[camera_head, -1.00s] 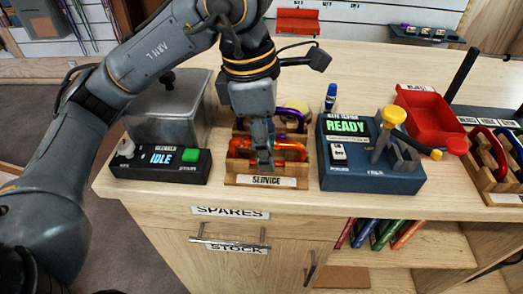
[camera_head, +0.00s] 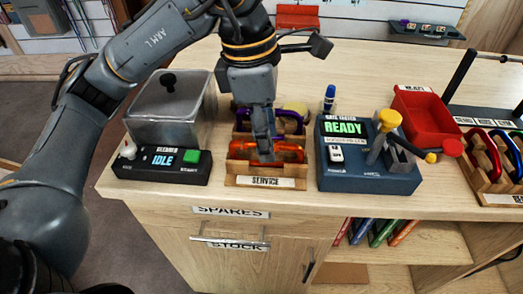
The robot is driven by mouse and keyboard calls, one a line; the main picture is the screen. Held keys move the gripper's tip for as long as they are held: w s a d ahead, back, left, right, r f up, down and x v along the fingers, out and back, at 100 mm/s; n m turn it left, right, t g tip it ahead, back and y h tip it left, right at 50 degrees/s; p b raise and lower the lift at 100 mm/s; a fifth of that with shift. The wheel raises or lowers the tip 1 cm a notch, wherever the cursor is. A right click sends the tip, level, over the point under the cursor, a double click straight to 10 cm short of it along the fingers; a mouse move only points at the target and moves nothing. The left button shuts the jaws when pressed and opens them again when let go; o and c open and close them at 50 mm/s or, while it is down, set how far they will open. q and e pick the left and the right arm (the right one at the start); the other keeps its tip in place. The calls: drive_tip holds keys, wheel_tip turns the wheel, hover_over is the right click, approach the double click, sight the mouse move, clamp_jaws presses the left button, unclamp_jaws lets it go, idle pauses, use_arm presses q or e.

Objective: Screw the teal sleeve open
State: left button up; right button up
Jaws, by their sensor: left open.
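The service rack (camera_head: 231,180) is a small wooden stand on the counter with a "SERVICE" label. An orange carabiner (camera_head: 290,153) sits in its front and a purple one (camera_head: 290,116) behind it. My left gripper (camera_head: 265,157) points down over the middle of the orange carabiner and hides part of it. Its fingers are open, but I cannot tell whether they touch the carabiner. No teal sleeve can be made out; the part behind the fingers is hidden. My right gripper is not in view.
Left of the rack are a cleaner box (camera_head: 200,178) reading IDLE and a grey lidded tank (camera_head: 160,125). Right of it are a gate tester (camera_head: 345,180) reading READY, a red tray (camera_head: 425,112) and a rack of carabiners (camera_head: 492,186). The counter's front edge is close.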

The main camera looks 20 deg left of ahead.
use_arm(q)
drive_tip(key=shift+s+d, duration=0.15)
drive_tip(key=shift+s, duration=0.3)
drive_tip(key=shift+s, duration=0.1)
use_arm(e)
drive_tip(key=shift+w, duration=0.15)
use_arm(q)
drive_tip(key=shift+s+d, duration=0.1)
drive_tip(key=shift+s, duration=0.15)
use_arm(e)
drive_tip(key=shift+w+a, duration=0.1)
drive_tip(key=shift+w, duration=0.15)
use_arm(q)
drive_tip(key=shift+f, duration=0.15)
drive_tip(key=shift+f+b, duration=0.2)
drive_tip(key=shift+b, duration=0.25)
drive_tip(key=shift+f, duration=0.1)
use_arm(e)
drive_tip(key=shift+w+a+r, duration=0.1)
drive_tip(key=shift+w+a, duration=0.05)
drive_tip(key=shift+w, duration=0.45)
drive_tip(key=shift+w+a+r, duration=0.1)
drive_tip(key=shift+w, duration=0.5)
use_arm(q)
drive_tip(key=shift+f, duration=0.15)
